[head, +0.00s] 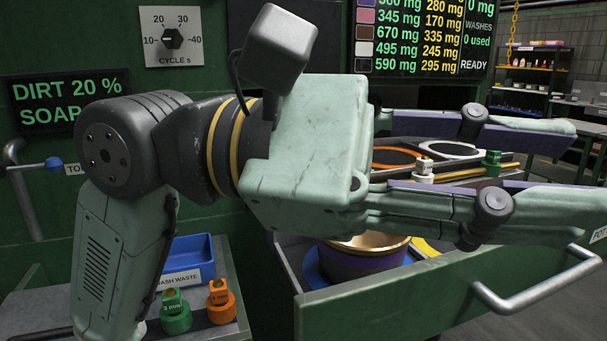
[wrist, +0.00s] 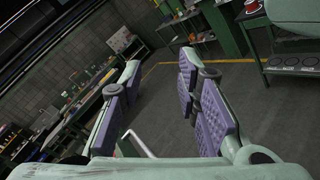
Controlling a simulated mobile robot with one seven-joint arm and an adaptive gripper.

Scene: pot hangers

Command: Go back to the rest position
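My gripper (head: 585,165) is raised in front of the green machine, with its fingers pointing right in the head view. The two fingers with purple pads stand well apart, and nothing is between them. In the wrist view my gripper (wrist: 160,64) is also open, with only the floor and distant benches beyond the fingers. My arm is bent, and its wrist covers part of the machine front and the open drawer (head: 450,300). A purple pot with a gold rim (head: 365,262) sits in the drawer, partly hidden behind my gripper.
The drawer juts out below my gripper, with a metal handle (head: 535,292). At lower left are a blue waste bin (head: 188,258), a green knob-topped piece (head: 175,312) and an orange one (head: 221,302). A lit readout panel (head: 425,35) is behind. The wrist view shows open floor (wrist: 220,85).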

